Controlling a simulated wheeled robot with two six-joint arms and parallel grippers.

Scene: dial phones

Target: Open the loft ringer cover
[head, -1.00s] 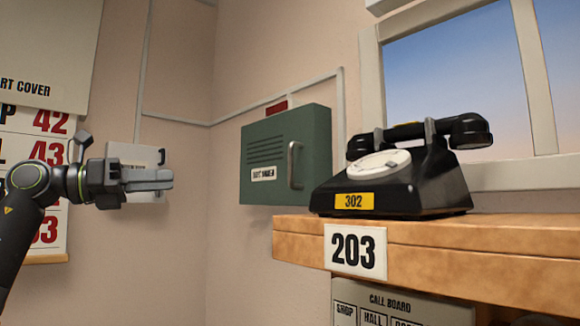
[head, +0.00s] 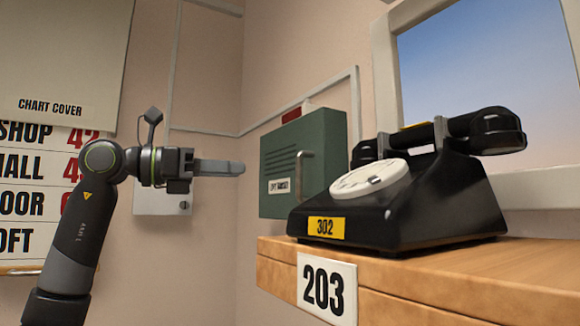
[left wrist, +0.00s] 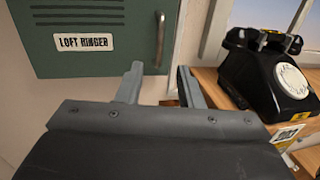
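The loft ringer cover is a green louvred door (head: 283,150) on a wall box, with a label low on it. It looks closed. Its grey vertical handle (head: 303,172) is on the right side. In the left wrist view the cover (left wrist: 100,58) fills the upper left, its label reads LOFT RINGER, and the handle (left wrist: 160,40) is just beyond the fingertips. My left gripper (head: 238,168) is left of the box in the head view. In the left wrist view its two fingers (left wrist: 160,76) stand apart with nothing between them. My right gripper is not in view.
A black dial phone (head: 420,200) marked 302 sits on a wooden shelf (head: 430,275) with a 203 plate (head: 326,288), close right of the box. A chart (head: 35,200) under a chart cover (head: 60,60) hangs left. A pale wall box (head: 160,203) is behind my left gripper.

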